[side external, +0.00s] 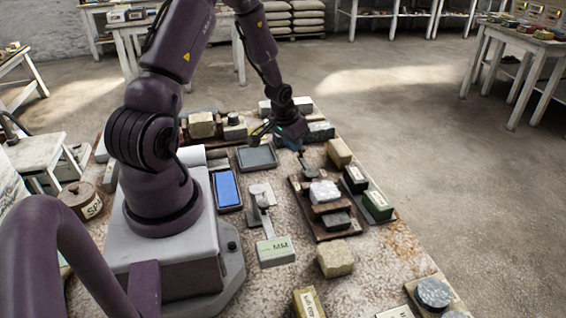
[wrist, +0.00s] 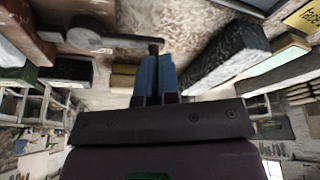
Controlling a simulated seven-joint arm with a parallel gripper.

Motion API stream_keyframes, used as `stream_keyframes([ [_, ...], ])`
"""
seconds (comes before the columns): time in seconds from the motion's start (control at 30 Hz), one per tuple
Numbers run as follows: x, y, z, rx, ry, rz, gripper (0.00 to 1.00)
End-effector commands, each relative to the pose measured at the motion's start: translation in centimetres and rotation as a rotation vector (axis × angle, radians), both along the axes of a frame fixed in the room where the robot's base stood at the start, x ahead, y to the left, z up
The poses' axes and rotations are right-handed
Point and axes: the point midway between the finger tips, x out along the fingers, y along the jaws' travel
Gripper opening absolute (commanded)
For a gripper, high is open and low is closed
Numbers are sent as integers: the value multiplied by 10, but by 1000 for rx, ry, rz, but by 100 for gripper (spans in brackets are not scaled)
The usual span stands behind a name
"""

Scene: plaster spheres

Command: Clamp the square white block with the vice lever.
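The square white block (side external: 324,191) sits in the dark vice (side external: 337,231) on the table, with a grey jaw piece (side external: 335,221) in front of it. The vice lever (side external: 307,168) is at the back end of the vice. In the wrist view the lever (wrist: 115,42) is a grey bar with a round end at left, its other end reaching my fingertips. My gripper (side external: 299,149) is low over the lever end. Its blue fingers (wrist: 155,62) are close together in the wrist view. I cannot tell whether the lever tip is between or beside them.
A yellowish block (side external: 339,152) and dark green boxes (side external: 377,204) stand right of the vice. A stone block (side external: 335,260) stands in front.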

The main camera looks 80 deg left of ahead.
Motion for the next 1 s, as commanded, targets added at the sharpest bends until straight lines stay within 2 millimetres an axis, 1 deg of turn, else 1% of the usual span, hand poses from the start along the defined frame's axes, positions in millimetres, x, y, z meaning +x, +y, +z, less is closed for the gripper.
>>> stream_keyframes([
  [0.03, -3, 0, -3, -5, 8, 6, 0],
  [0.37, -7, 0, -3, -6, 10, 7, 0],
  [0.47, -16, -2, -1, -6, 10, 7, 0],
  [0.6, -41, -8, 5, -3, 5, 8, 0],
  [0.63, -45, -8, 10, -2, 2, 8, 0],
  [0.7, -46, -8, 28, 3, -4, 8, 0],
  [0.87, -56, -10, 57, 4, -3, 7, 0],
  [1.0, -58, -11, 65, 4, 5, 5, 0],
])
